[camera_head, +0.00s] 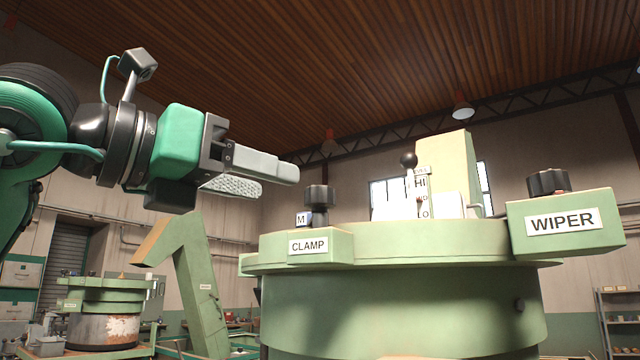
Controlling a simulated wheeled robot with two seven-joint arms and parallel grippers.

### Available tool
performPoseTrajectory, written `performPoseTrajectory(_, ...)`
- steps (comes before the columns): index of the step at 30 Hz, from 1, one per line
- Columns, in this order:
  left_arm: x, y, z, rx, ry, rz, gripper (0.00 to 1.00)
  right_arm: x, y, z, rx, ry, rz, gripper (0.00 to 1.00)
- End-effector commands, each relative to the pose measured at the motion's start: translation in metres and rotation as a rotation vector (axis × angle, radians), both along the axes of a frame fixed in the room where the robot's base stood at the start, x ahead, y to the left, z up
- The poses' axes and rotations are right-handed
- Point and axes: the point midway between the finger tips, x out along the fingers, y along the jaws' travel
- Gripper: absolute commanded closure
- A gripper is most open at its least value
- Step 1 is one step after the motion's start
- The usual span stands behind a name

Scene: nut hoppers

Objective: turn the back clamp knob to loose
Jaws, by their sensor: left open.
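A black clamp knob (320,196) stands upright on the green hopper (400,300), above a white label reading CLAMP. A small sign with an M, partly hidden, sits just left of the knob. My left gripper (270,178) comes in from the left, up and to the left of the knob. Its pale fingers are open and empty, and they look apart from the knob. I cannot tell how far they are from it in depth. The knob's setting is not readable. My right gripper does not show.
A black wiper knob (548,182) sits on a WIPER box (565,222) at the right. A lever with a black ball (408,160) stands by a HI/LO plate at the back. A second green hopper machine (102,300) is at the lower left. Space above the clamp knob is clear.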

Motion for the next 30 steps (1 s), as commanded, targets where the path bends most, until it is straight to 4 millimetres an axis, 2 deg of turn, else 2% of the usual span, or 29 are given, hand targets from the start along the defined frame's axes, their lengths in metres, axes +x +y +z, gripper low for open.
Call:
performPoseTrajectory(1, 0.007, -0.01, 0.004, 0.002, 0.003, -0.004, 0.47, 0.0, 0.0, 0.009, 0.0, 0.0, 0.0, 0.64)
performPoseTrajectory(6, 0.031, -0.036, 0.004, 0.001, 0.005, -0.003, 0.47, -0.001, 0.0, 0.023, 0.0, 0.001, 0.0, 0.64)
performPoseTrajectory(12, 0.051, -0.058, 0.002, 0.0, 0.004, -0.003, 0.47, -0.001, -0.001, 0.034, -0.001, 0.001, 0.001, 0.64)
performPoseTrajectory(18, 0.059, -0.067, 0.0, 0.0, 0.001, -0.002, 0.47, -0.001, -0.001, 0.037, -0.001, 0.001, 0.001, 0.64)
performPoseTrajectory(26, 0.059, -0.067, 0.0, -0.001, 0.002, -0.002, 0.47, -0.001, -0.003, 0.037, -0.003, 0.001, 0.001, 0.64)
performPoseTrajectory(30, 0.059, -0.067, 0.0, -0.001, 0.002, -0.002, 0.74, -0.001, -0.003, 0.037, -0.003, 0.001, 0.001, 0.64)
